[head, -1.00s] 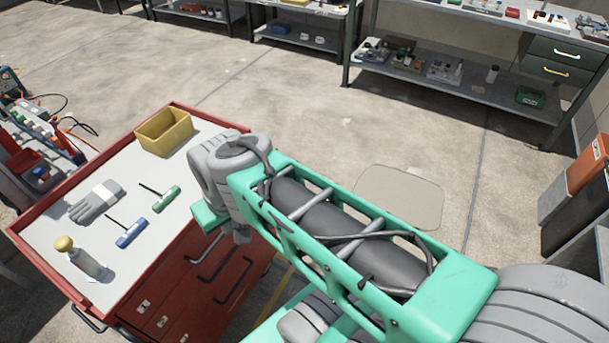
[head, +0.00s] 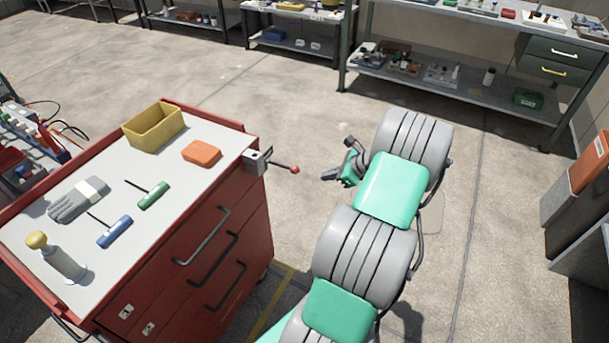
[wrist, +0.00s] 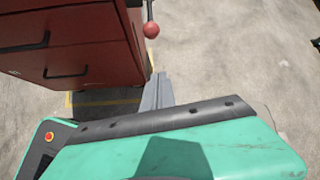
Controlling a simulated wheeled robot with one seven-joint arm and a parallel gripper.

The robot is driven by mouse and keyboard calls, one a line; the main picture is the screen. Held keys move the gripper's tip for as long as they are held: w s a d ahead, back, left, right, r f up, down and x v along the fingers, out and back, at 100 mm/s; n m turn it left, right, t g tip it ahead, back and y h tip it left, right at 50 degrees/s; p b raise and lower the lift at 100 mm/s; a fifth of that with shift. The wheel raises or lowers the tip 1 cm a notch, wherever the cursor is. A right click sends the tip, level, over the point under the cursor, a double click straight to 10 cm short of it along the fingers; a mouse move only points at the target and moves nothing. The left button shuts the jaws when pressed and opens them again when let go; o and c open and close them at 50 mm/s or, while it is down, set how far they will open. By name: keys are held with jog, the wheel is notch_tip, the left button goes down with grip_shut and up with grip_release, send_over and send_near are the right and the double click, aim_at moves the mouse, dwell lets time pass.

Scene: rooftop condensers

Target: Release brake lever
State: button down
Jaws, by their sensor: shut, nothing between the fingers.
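The brake lever (head: 281,165) is a thin dark rod with a red ball knob, sticking out to the right from a grey bracket (head: 258,160) at the red cart's corner. Its red knob also shows at the top of the wrist view (wrist: 151,29). My gripper (head: 327,175) is shut and empty, a short way right of the knob and apart from it in the head view. In the wrist view its grey fingers (wrist: 158,82) show below the knob, with a gap between. Part of my gripper is hidden behind my arm in the head view.
The red cart (head: 225,225) carries a yellow bin (head: 153,126), an orange block (head: 202,153), grey gloves (head: 77,199), green and blue T-handle tools, and a yellow-capped bottle (head: 60,257). Drawer handles stick out from its front. Open concrete floor lies behind my arm; workbenches stand at the back.

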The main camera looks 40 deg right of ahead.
aim_at(282, 166)
jog(key=x, duration=1)
jog(key=r, duration=0.1)
jog(key=w+a+r, duration=0.1)
jog(key=r, duration=0.1)
jog(key=shift+w+a+r, duration=0.2)
